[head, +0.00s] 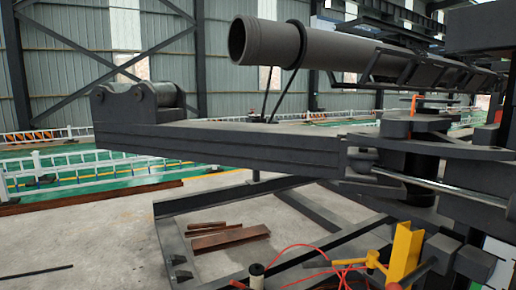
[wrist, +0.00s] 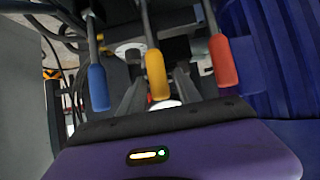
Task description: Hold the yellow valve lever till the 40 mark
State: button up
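In the wrist view three levers hang side by side: a blue-handled lever (wrist: 98,88) on the left, the yellow valve lever (wrist: 157,75) in the middle and an orange-red lever (wrist: 222,60) on the right. My gripper (wrist: 160,88) is open, with one dark finger on each side of the yellow handle in the picture. A gap shows beside the handle, and I cannot tell whether either finger touches it. The 40 mark or any scale is not readable in either view. The head view shows neither my gripper nor the levers clearly.
A ribbed blue panel (wrist: 265,55) stands close on the right in the wrist view. In the head view a long dark pipe (head: 310,46) lies above a heavy grey beam (head: 220,143). A yellow bracket (head: 404,254) and red hoses (head: 300,262) are at the lower right.

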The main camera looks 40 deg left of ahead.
jog(key=p+v, duration=0.6)
jog(key=v, duration=0.2)
jog(key=shift+s+r+p, duration=0.2)
jog(key=shift+s+p, duration=0.05)
jog(key=shift+p, duration=0.1)
